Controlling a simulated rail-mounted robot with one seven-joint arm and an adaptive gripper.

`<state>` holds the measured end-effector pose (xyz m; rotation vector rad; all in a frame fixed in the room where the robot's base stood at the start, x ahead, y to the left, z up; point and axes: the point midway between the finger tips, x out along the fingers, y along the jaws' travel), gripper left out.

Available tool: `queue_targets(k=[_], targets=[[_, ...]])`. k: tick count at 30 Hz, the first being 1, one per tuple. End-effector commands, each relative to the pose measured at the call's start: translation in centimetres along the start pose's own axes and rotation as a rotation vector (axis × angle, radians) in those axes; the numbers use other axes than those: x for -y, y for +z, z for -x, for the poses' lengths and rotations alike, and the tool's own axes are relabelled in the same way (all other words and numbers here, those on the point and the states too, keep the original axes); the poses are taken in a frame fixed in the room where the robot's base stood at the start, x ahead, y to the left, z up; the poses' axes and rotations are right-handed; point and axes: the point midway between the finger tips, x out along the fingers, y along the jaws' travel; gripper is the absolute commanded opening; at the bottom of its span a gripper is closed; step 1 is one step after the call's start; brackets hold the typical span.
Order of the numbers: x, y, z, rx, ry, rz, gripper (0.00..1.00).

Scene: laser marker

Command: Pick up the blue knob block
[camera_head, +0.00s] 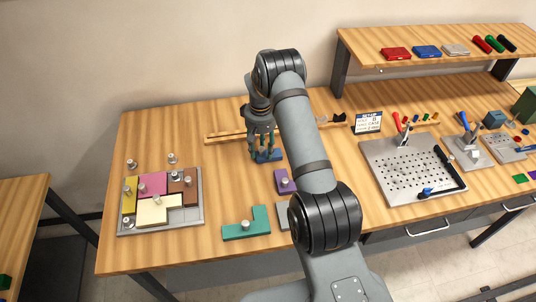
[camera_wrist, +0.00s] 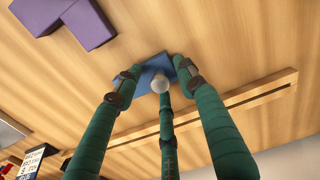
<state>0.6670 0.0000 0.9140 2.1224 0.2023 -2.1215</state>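The blue knob block (camera_head: 276,156) lies on the table towards the back middle, partly hidden by my gripper (camera_head: 264,150) above it. The fingers are not closed on the knob. Whether any fingertip touches the block I cannot tell.
A purple block (camera_head: 284,181) and a teal block (camera_head: 246,223) lie in front. A puzzle tray (camera_head: 190,217) with several coloured knob blocks is at left. A wooden strip (camera_head: 225,137) runs behind the blue block. A perforated metal plate (camera_head: 392,181) is at right.

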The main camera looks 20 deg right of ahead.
Motion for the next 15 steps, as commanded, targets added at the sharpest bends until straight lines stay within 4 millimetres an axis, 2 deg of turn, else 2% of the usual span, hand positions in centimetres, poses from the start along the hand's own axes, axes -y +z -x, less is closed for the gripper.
queue_targets(k=[15], targets=[[0.01, -0.01, 0.04, 0.0, 0.0, 0.001, 0.08]])
